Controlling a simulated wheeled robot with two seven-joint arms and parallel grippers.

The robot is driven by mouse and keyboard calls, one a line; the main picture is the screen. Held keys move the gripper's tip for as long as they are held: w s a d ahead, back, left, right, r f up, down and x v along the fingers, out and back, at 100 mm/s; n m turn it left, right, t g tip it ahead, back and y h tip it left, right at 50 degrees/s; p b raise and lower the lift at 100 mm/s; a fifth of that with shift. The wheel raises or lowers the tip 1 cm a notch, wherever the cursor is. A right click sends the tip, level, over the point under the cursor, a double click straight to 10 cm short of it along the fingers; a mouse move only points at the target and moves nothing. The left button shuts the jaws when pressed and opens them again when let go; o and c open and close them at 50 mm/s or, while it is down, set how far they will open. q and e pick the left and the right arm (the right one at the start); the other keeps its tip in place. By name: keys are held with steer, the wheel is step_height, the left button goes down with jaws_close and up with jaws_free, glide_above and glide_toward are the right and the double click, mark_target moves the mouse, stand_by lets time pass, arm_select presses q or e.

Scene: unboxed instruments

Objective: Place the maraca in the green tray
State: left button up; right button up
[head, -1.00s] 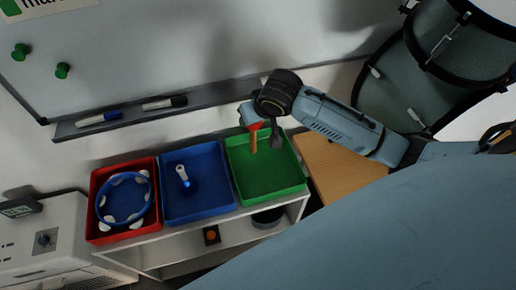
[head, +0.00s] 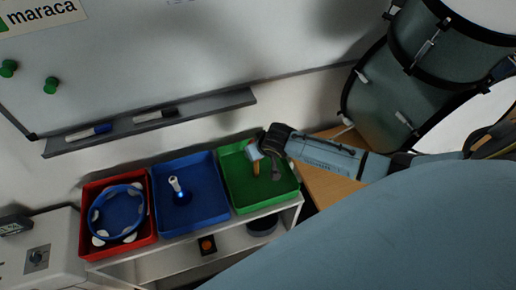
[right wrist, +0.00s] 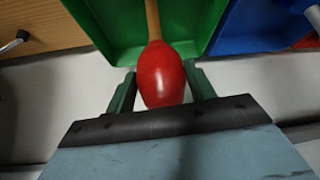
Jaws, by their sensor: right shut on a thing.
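The maraca has a red head (right wrist: 160,75) and a tan handle (right wrist: 153,20). In the right wrist view its head is between the fingers of my right gripper (right wrist: 160,88), which is shut on it. The handle points away over the green tray (right wrist: 200,25). In the head view the right gripper (head: 263,157) is over the green tray (head: 275,195), with the handle (head: 256,168) hanging down. The red head is mostly hidden there by the gripper. I cannot tell whether the handle touches the tray floor. My left gripper is not in view.
A blue tray (head: 205,213) holding a blue-and-white instrument (head: 179,190) and a red tray (head: 84,215) holding a blue tambourine (head: 119,233) stand left of the green tray. Drums (head: 400,90) are at the right. A whiteboard ledge (head: 200,112) runs behind.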

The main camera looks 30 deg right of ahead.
steer(key=shift+f, duration=0.15)
steer(key=o, duration=1)
steer(key=shift+r, duration=0.2)
steer(key=shift+s+r, duration=0.1)
steer(key=shift+r, duration=0.1)
steer(key=p+v, duration=0.2)
steer(key=v, duration=0.9)
steer(key=shift+s+r, duration=0.15)
steer(key=shift+r, duration=0.15)
